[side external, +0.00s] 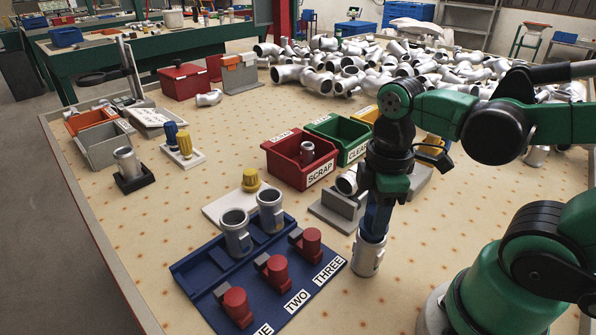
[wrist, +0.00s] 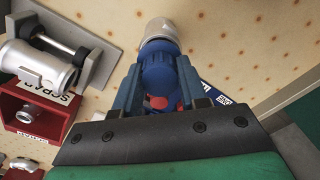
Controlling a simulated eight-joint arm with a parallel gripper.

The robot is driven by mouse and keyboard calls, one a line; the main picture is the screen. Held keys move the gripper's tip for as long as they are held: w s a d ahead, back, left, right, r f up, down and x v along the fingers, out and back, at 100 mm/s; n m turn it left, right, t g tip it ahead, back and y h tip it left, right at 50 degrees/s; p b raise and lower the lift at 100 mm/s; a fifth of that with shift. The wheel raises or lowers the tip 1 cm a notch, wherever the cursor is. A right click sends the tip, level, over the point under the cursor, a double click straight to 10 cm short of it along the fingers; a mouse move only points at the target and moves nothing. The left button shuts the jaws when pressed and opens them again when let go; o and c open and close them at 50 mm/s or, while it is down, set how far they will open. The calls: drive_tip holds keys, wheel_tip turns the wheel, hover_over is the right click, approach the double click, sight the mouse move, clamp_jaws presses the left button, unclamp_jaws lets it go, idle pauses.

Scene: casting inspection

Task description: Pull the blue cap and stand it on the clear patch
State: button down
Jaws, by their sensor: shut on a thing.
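My gripper (side external: 374,228) points down and is shut on a blue cap. In the wrist view my gripper (wrist: 158,72) has one finger on each side of the blue cap (wrist: 160,78). The cap sits at the end of a silver casting (wrist: 160,36). In the side view the casting (side external: 369,257) is upright below the fingers, and the cap is mostly hidden by them. I cannot tell whether the casting touches the table. No patch is clearly marked; bare tabletop (side external: 440,265) shows right of the casting.
A blue tray (side external: 190,272) with silver and red parts is left of my gripper. A white plate (side external: 222,207) holds a yellow cap. Behind are a grey cradle (side external: 338,219), a red SCRAP bin (side external: 285,160) and a green bin (side external: 350,130).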

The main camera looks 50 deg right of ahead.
drive_tip(key=shift+r, duration=1.2)
drive_tip(key=shift+r, duration=2)
drive_tip(key=shift+w, duration=0.1)
